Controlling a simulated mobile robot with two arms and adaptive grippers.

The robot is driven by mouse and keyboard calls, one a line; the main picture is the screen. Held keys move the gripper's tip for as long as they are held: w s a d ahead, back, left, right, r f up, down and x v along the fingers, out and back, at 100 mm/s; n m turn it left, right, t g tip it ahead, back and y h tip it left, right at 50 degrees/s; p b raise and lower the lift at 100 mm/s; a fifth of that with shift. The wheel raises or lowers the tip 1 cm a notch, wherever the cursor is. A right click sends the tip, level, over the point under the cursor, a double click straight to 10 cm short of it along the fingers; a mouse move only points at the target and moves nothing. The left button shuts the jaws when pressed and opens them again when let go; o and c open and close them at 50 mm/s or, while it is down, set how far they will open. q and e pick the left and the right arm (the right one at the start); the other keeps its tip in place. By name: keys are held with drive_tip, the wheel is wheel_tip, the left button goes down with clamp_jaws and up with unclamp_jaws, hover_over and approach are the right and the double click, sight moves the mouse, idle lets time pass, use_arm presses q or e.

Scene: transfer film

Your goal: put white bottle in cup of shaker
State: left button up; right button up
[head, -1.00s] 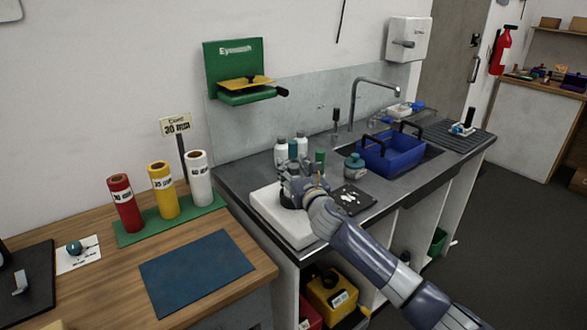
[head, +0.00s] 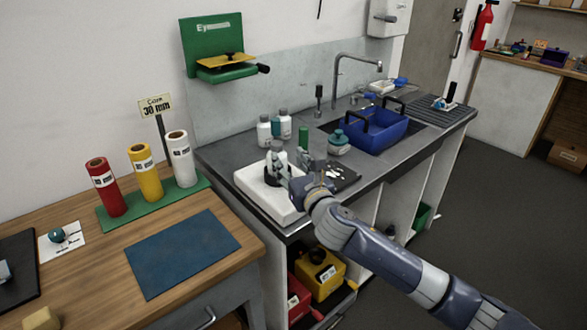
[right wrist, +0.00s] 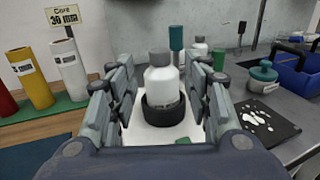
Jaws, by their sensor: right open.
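The white bottle (right wrist: 162,85) with a grey cap stands upright in the black cup (right wrist: 163,114) of the white shaker (right wrist: 140,135) in the right wrist view. In the head view the shaker (head: 258,206) sits at the counter's near left corner, with the bottle partly hidden by my fingers. My right gripper (right wrist: 162,76) is open, with one finger on each side of the bottle and a visible gap to both. In the head view the right gripper (head: 291,166) is at the cup's right side. My left gripper is not in view.
Other bottles (head: 264,131) stand behind the shaker. A green cylinder (head: 303,138), a teal-lidded jar (head: 339,143) and a dark mat with white pieces (head: 345,175) are to the right. A blue bin (head: 378,133) sits at the sink. Three coloured rolls (head: 146,173) stand left.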

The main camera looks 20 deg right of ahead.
drive_tip(key=shift+s, duration=1.1)
idle(0.3)
